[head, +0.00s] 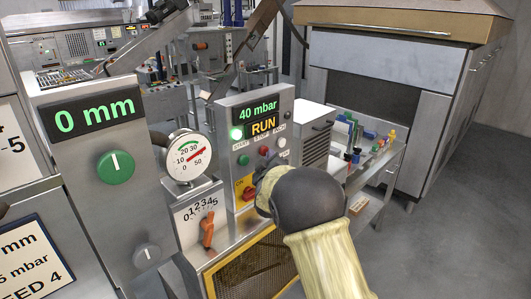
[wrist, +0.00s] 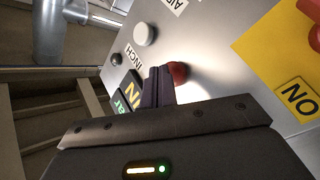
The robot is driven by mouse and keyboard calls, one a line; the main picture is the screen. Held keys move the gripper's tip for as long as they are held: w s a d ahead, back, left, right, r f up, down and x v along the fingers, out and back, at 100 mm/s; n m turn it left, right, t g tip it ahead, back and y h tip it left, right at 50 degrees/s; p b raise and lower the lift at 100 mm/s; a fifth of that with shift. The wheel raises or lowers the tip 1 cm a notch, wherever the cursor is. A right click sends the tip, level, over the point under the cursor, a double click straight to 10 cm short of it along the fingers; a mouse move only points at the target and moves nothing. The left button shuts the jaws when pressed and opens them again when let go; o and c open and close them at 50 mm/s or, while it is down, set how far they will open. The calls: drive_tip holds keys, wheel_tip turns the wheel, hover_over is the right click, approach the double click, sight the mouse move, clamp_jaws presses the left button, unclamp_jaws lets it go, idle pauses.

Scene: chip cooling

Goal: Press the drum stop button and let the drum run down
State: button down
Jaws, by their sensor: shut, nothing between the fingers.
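The red stop button (head: 264,151) is on the front of the grey control box, below its STOP label, between a green button (head: 243,160) and a white button (head: 282,142). The box display (head: 263,125) reads 40 mbar and RUN, with a lit green lamp (head: 237,133) beside it. My gripper (head: 266,180) is in front of the box, just below the stop button; the arm hides part of the box. In the wrist view my closed, empty fingers (wrist: 158,86) are right beside the red button (wrist: 178,72). I cannot tell whether they touch it.
A yellow plate with a red switch (head: 247,191) is at the box's lower left. A dial gauge (head: 188,157) and an orange selector (head: 207,230) are further left. A yellow mesh guard (head: 254,269) is below. A bench with coloured items (head: 365,140) stands right.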

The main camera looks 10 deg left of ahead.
drive_tip(key=shift+w+a, duration=0.25)
drive_tip(key=shift+a, duration=0.15)
idle(0.7)
drive_tip(key=shift+d, duration=0.1)
drive_tip(key=shift+s+d+b, duration=0.55)
drive_tip(key=shift+d+b, duration=0.05)
drive_tip(key=shift+d, duration=0.05)
drive_tip(key=s+d+b, duration=0.1)
drive_tip(key=d, duration=0.1)
drive_tip(key=s+d+b, duration=0.2)
idle(0.7)
idle(0.5)
